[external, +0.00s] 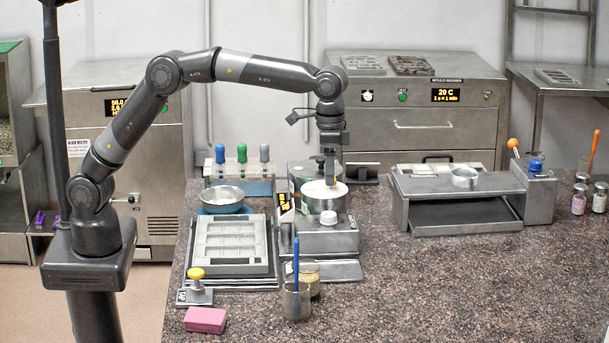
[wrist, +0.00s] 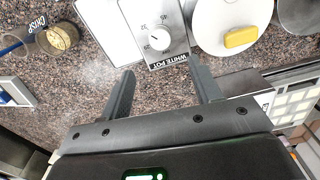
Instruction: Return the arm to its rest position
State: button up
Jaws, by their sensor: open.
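My arm reaches from its column on the left over the worktop, bent at the elbow. My gripper (external: 330,178) points down just above or in front of the white-filled pot (external: 324,196); the exact gap cannot be told. In the wrist view my gripper (wrist: 164,84) has its two fingers spread, with nothing between the tips. Beyond them are the control knob (wrist: 160,38) of the unit marked WHITE POT and the white round surface (wrist: 215,28) with a yellow piece (wrist: 240,37) on it.
A mould tray (external: 230,245), blue-based bowl (external: 222,199) and colored droppers (external: 240,160) stand left of the pot. A beaker with a blue tool (external: 296,300), yellow-topped stamp (external: 196,285) and pink block (external: 206,320) are in front. A metal stand (external: 455,205) is right. The front-right worktop is clear.

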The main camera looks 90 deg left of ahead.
jog(key=s+a+r+t, duration=0.1)
jog(key=s+a+r, duration=0.4)
jog(key=s, duration=0.4)
jog(key=s+a+r+t, duration=0.2)
jog(key=s+a+r, duration=0.2)
jog(key=s+a, duration=0.4)
jog(key=s+a+f+t, duration=0.1)
jog(key=s+a+f, duration=0.2)
jog(key=s, duration=0.8)
jog(key=s+a+f+n+t, duration=0.1)
jog(key=s+a+f, duration=0.2)
jog(key=s+f, duration=0.3)
jog(key=s, duration=0.5)
jog(key=shift+s+a+t, duration=0.25)
jog(key=shift+a+t, duration=0.05)
jog(key=shift+c, duration=0.5)
